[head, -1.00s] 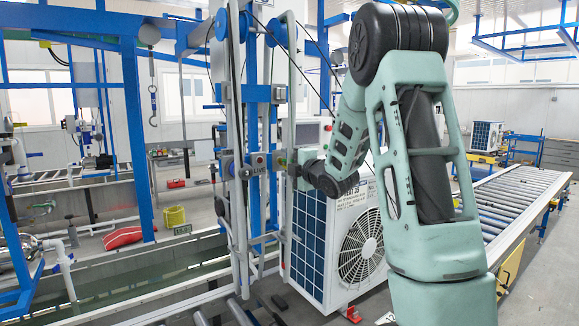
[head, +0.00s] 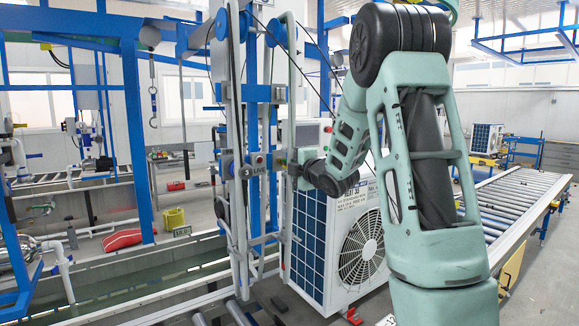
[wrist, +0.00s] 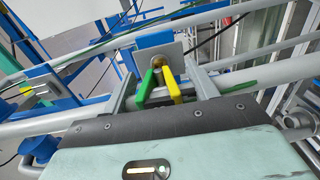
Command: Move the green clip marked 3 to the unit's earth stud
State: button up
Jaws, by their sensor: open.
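A green lever (wrist: 146,87) and a yellow lever (wrist: 172,84) stand in a narrow V at a brass-coloured stud (wrist: 159,62) on a grey plate. They look like one clip's two handles; no number 3 is readable. My gripper (wrist: 160,87) is open, with one finger left of the green lever and one right of the yellow. I cannot tell whether either finger touches. In the head view my gripper (head: 283,166) is at the post beside the LIVE sign. The white unit (head: 335,246) stands behind it, its fan facing right; its earth stud is not distinguishable.
Blue and grey posts (head: 230,130) with hanging cables stand close by my gripper. Pale tubes (wrist: 240,62) cross behind the clip in the wrist view. A roller conveyor (head: 500,205) runs at the right. A dark trough (head: 120,270) lies at the left.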

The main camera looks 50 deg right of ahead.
dwell(0.4)
grip_shut()
jog(key=b+v, duration=0.2)
jog(key=v, duration=0.4)
dwell(1.2)
